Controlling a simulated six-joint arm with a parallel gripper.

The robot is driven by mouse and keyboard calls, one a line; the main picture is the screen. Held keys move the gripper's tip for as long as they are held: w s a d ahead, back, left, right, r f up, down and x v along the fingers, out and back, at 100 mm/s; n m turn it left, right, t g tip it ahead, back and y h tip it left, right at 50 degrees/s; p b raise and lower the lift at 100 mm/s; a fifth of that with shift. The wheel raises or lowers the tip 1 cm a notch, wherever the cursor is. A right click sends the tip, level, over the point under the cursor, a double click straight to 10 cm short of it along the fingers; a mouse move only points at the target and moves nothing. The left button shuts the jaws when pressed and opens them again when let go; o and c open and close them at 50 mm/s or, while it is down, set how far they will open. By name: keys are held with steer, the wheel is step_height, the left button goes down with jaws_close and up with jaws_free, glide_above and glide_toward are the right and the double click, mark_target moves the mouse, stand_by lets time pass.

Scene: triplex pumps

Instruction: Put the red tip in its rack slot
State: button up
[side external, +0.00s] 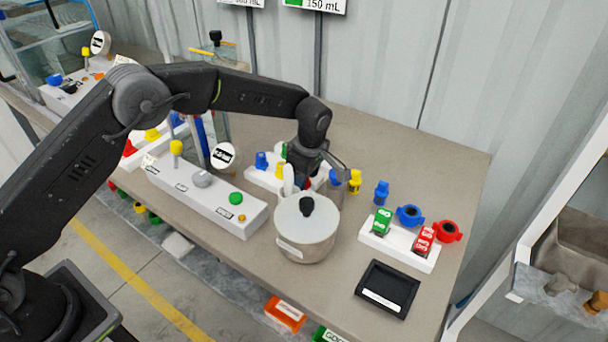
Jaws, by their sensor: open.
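My gripper (303,178) points down behind the silver pot, over the right part of a small white rack (256,178). It is open; its fingertips are largely hidden by the pot and my wrist. A blue tip (261,160) and a yellow tip (280,170) stand in this rack, with a green piece (284,150) just behind. A small red piece (323,175), probably the red tip, shows beside my gripper at the rack's right end. I cannot tell whether it sits in a slot or touches a finger.
A silver pot (306,243) with a black knob stands in front of my gripper. A white control panel (205,203) lies left. Blue (335,179) and yellow (355,181) pieces stand close right. A white block (400,243) and black tray (387,288) are further right.

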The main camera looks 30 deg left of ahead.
step_height(320, 180, up, 13)
steer(key=d, duration=0.1)
steer(key=shift+d+f, duration=0.15)
steer(key=shift+d, duration=0.25)
steer(key=s+a+r+m+t+h, duration=0.1)
steer(key=s+a+r+m, duration=0.3)
steer(key=s+r, duration=0.3)
steer(key=s+a+r+m+t, duration=0.2)
steer(key=s+a+r+m, duration=0.25)
steer(key=s+r, duration=0.3)
steer(key=s+a+f+m+t, duration=0.1)
steer(key=s+m, duration=0.3)
steer(key=s, duration=0.6)
steer(key=s+a+f+m+t, duration=0.1)
steer(key=s+a+f+m, duration=0.2)
steer(key=s, duration=0.6)
steer(key=shift+s+f+m+t+h, duration=0.35)
steer(key=shift+f+m, duration=0.35)
steer(key=shift+m, duration=0.55)
steer(key=shift+o, duration=0.4)
